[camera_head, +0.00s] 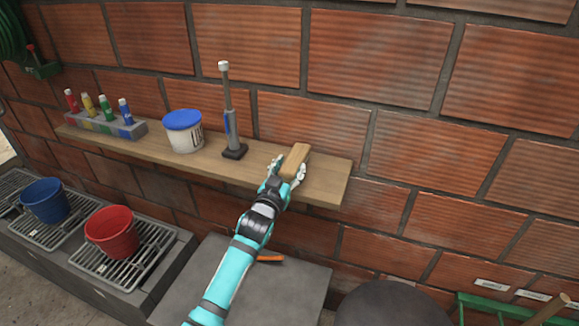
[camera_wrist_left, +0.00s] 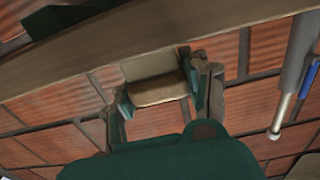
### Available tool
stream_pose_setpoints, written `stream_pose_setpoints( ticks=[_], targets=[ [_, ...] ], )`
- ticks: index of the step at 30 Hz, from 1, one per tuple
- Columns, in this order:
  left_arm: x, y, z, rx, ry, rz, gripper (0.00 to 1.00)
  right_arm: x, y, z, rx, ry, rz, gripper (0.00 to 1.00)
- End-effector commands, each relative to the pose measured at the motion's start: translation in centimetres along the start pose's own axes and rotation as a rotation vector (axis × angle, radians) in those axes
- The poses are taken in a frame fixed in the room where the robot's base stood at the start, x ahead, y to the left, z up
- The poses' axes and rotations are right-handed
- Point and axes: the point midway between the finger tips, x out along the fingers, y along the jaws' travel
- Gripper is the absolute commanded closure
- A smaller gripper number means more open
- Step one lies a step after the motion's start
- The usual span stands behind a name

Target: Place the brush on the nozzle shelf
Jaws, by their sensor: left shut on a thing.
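The brush, a tan wooden block (camera_head: 295,160), is held between the fingers of my left gripper (camera_head: 284,172), near the right end of the wooden shelf (camera_head: 325,181). The block (camera_wrist_left: 158,90) also shows between both fingers in the left wrist view, close to the shelf's plank (camera_wrist_left: 60,71). I cannot tell whether it touches the shelf. Its bristles are not clearly visible. A tall grey nozzle tool (camera_head: 229,112) with a dark base stands upright on the shelf, left of the brush. My right gripper is out of view.
A white bucket with a blue lid (camera_head: 184,131) and a grey rack (camera_head: 105,122) of coloured bottles stand farther left on the shelf. Below are a blue bucket (camera_head: 45,201), a red bucket (camera_head: 112,233) and a grey surface (camera_head: 300,289). The shelf's right end has bare room.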

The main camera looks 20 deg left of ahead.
Motion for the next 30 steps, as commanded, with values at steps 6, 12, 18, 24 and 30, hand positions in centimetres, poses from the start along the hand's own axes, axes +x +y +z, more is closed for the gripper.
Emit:
stream_pose_setpoints(
  ticks=[6, 12, 18, 24, 30],
  targets=[
    [0.0, 0.0, 0.0, 0.000, 0.002, 0.000, 0.88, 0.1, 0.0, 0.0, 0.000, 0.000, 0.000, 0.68],
    [0.0, 0.0, 0.3, 0.000, 0.000, 0.000, 0.43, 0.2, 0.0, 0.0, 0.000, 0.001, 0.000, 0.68],
    [0.0, 0.0, 0.3, 0.000, 0.000, 0.000, 0.30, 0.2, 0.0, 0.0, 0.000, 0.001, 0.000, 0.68],
    [0.0, 0.0, 0.0, 0.000, 0.001, 0.000, 0.30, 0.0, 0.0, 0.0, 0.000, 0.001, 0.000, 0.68],
    [-2.4, 0.0, 0.2, 0.001, 0.000, 0.000, 0.30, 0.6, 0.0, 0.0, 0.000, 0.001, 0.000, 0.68]
  ],
)
